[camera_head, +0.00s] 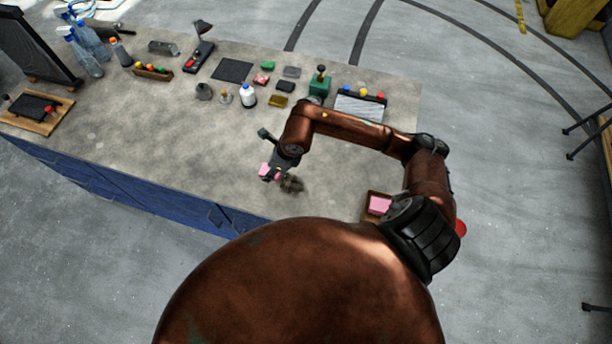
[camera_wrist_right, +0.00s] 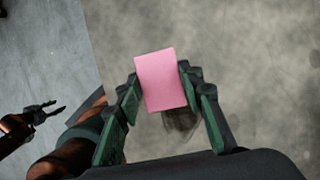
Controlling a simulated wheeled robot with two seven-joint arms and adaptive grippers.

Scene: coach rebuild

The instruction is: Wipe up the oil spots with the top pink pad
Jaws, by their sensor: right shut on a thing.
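My right gripper (camera_wrist_right: 161,87) is shut on a pink pad (camera_wrist_right: 161,78), held between its two green-black fingers; the pad also shows in the head view (camera_head: 265,170), low over or on the worktop near its front edge. Whether it touches the surface I cannot tell. A dark oil spot (camera_head: 291,184) lies just right of the gripper on the grey worktop (camera_head: 185,125); part of it shows beside the pad in the wrist view (camera_wrist_right: 182,121). More pink pad (camera_head: 379,205) sits in a small brown tray (camera_head: 366,212). My left gripper (camera_wrist_right: 45,112) is open and empty, off the worktop.
Small blocks, a white bottle (camera_head: 248,95) and a dark mat (camera_head: 232,70) stand along the back. A green box (camera_head: 319,86) and a rack (camera_head: 360,106) stand at the back right. Spray bottles (camera_head: 88,52) and a wooden board (camera_head: 36,112) are left. The front-left middle is clear.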

